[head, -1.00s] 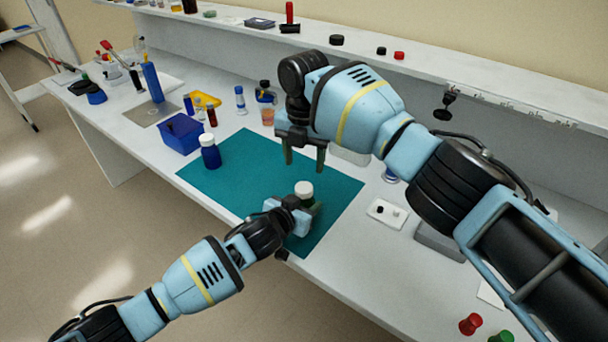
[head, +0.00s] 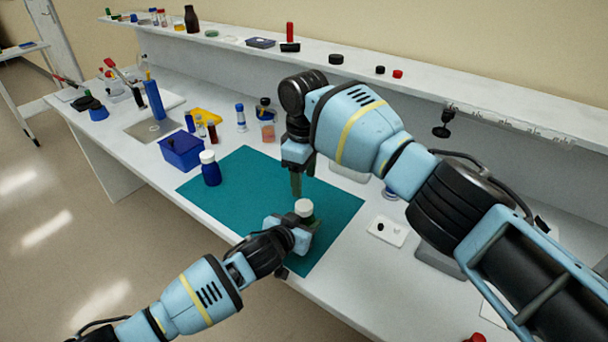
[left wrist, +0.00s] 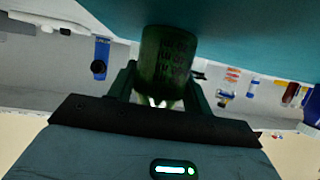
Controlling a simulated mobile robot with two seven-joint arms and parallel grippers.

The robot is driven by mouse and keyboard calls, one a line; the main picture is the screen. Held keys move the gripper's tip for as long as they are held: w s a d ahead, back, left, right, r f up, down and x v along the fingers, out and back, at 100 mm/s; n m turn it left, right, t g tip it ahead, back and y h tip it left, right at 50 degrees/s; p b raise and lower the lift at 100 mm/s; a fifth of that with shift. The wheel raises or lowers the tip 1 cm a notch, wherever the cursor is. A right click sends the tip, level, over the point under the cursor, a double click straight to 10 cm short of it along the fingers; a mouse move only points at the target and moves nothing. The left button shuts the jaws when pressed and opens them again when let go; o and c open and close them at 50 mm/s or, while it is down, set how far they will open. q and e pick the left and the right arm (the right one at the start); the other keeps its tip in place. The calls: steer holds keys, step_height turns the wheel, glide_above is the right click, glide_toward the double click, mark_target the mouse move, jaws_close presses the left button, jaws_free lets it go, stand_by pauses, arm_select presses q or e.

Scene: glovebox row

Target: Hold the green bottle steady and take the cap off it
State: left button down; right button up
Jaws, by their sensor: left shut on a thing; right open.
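The green bottle (left wrist: 167,62) stands on the teal mat (head: 235,170), between the fingers of my left gripper (head: 302,228). In the left wrist view my left gripper (left wrist: 160,92) is shut on its body. Its white cap (head: 304,207) is on top, and the gripper hides much of the bottle in the head view. My right gripper (head: 301,180) is open and empty, fingers pointing down, above and just behind the cap, apart from it.
A blue bottle with a white cap (head: 210,170) stands on the mat's left part. A blue bin (head: 181,150) and several small bottles are behind it. A white plate with knobs (head: 386,230) lies right of the mat. The mat's middle is clear.

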mark_target(304, 205)
steer(key=m, duration=0.6)
steer(key=shift+m, duration=0.3)
steer(key=m, duration=1.2)
steer(key=shift+m, duration=0.3)
steer(key=m, duration=0.5)
steer(key=shift+m, duration=0.4)
steer(key=shift+f, duration=4.05)
